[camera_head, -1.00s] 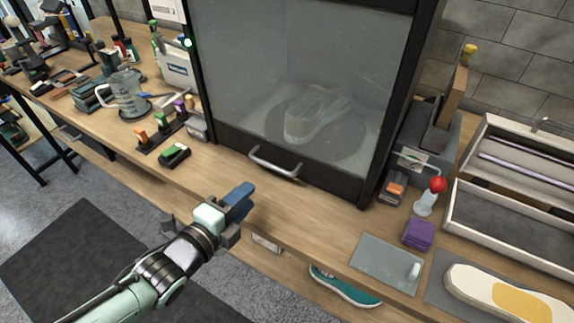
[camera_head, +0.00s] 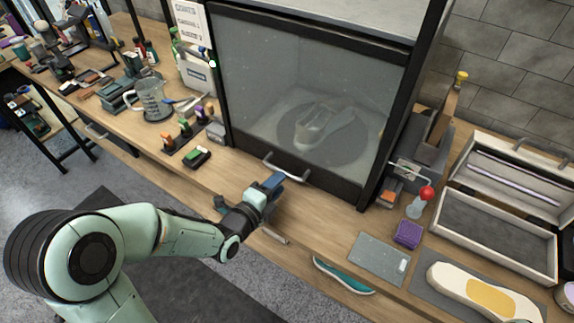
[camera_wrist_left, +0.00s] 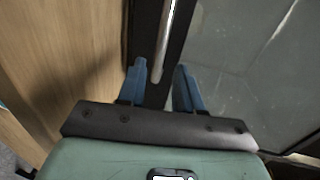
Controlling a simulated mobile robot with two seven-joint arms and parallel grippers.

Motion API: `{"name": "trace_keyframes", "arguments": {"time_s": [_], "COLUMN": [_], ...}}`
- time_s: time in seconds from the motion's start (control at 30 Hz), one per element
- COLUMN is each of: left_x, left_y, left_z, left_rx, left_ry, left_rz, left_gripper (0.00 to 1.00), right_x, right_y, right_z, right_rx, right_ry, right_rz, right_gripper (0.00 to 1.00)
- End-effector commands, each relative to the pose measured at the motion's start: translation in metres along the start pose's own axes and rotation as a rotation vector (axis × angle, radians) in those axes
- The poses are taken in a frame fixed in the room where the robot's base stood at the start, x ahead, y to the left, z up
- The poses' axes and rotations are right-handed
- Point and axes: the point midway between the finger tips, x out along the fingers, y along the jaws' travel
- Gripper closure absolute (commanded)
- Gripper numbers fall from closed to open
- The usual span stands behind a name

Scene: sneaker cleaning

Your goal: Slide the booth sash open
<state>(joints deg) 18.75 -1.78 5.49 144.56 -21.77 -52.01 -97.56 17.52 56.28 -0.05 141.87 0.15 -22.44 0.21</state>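The booth sash (camera_head: 305,85) is a large glass pane in a dark frame, and it is down. A silver bar handle (camera_head: 288,168) sits on its dark bottom rail. A pale shoe (camera_head: 318,125) shows dimly behind the glass. My left gripper (camera_head: 273,184), with blue fingers, is just in front of the handle. In the left wrist view, the handle (camera_wrist_left: 163,42) runs between the two spread fingertips (camera_wrist_left: 162,78), with a gap visible on at least the right side. Contact with the left finger is hard to tell. My right gripper is out of view.
Shoe brushes (camera_head: 186,132) and a glass jug (camera_head: 152,98) stand on the bench to the left. A red-topped bottle (camera_head: 420,202), a purple block (camera_head: 408,233) and an open case (camera_head: 505,205) lie to the right. The bench in front of the sash is mostly clear.

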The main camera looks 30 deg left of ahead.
Motion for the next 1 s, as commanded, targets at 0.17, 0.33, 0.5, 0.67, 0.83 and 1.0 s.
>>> {"name": "trace_keyframes", "arguments": {"time_s": [0.17, 0.33, 0.5, 0.67, 0.83, 1.0], "left_x": [0.026, 0.049, 0.058, 0.059, 0.059, 0.059], "left_y": [0.000, 0.001, 0.001, 0.001, 0.001, 0.001], "left_z": [0.000, 0.000, 0.000, 0.000, 0.000, 0.000], "left_rx": [-0.001, 0.000, 0.000, 0.000, 0.000, 0.000], "left_ry": [0.000, -0.001, -0.001, -0.001, -0.001, -0.001], "left_rz": [0.000, 0.001, 0.000, 0.000, 0.000, 0.000], "left_gripper": [0.65, 0.65, 0.65, 0.65, 0.85, 1.00], "right_x": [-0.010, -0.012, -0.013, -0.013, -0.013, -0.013], "right_y": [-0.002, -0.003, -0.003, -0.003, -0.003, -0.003], "right_z": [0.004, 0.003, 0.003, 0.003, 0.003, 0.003], "right_rx": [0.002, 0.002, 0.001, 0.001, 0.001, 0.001], "right_ry": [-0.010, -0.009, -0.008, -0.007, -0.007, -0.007], "right_rz": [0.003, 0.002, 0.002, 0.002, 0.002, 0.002], "right_gripper": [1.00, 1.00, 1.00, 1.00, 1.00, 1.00]}}
